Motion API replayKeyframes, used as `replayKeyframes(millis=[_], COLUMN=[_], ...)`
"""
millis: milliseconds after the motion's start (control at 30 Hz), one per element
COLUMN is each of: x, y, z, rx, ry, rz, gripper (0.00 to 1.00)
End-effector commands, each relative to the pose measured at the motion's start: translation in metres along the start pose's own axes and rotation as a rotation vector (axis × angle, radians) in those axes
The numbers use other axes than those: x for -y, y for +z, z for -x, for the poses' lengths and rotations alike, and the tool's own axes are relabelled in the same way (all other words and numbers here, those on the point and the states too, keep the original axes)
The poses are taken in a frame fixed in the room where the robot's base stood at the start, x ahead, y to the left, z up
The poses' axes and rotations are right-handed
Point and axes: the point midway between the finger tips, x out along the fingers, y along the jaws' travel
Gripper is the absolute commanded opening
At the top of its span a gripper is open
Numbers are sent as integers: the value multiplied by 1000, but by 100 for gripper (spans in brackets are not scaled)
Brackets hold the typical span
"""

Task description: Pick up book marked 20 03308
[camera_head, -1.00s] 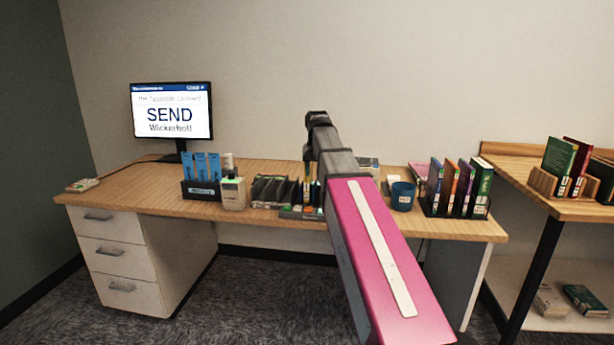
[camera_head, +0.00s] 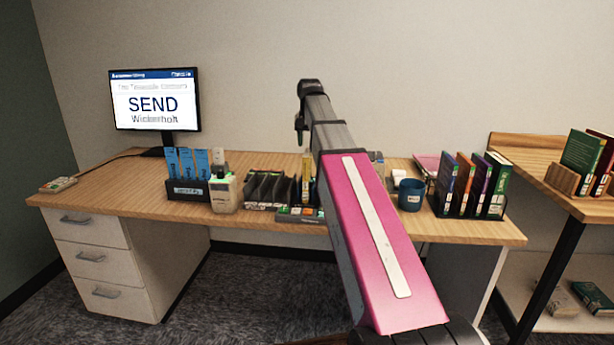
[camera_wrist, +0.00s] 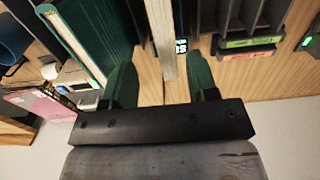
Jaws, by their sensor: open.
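My gripper (camera_wrist: 162,80) is open, its two green fingers apart, in the wrist view. A thin pale upright strip (camera_wrist: 161,38), perhaps a book's edge, shows between the fingers. I cannot tell whether they touch it. A small black and white label (camera_wrist: 181,46) shows beside it. A thick teal book (camera_wrist: 98,30) with pale pages stands just left of the fingers. In the head view my gripper (camera_head: 299,136) hangs above the desk, partly seen at the arm's far end. Several upright books (camera_head: 470,185) stand in a desk rack. The marking 20 03308 is not readable on any book.
The wooden desk (camera_head: 120,193) holds a monitor (camera_head: 155,100), a blue-folder box (camera_head: 187,189), a black divided organizer (camera_head: 268,188) and a blue cup (camera_head: 411,194). A side shelf (camera_head: 545,178) with more books is at right. The desk's left part is mostly clear.

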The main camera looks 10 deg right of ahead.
Motion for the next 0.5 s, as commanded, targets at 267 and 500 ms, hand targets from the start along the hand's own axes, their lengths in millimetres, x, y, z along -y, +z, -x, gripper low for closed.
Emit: replayKeyframes(millis=[267, 500], x=[1, 7], y=[1, 3], z=[-22, -50], rx=[0, 1], ry=[0, 0], rz=[0, 0], gripper=[53, 53])
